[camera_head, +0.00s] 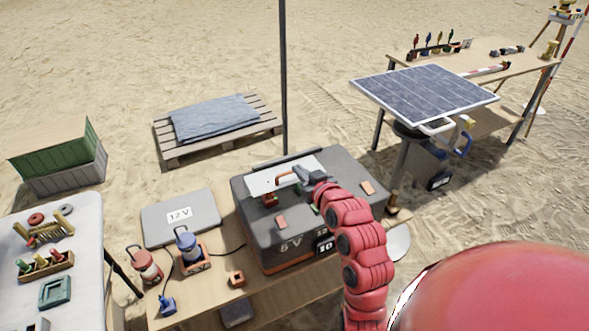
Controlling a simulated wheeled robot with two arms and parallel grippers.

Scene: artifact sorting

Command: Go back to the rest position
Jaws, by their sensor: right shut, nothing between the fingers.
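My right arm is red and comes up from the lower right. Its dark gripper (296,179) is over the top of the large grey box (290,238) marked "8 V" and "10". The gripper is shut and holds nothing. It is at a brown curved handle above a white plate (262,184) on the box; I cannot tell whether it touches the handle. My left gripper is not in view.
The box stands on a wooden table with a grey "12 V" case (160,222), a red lantern (146,264) and a blue lantern (187,246). A dark pole (284,80) rises behind the box. A solar panel (424,92) stands right. A white-topped table (85,235) is left.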

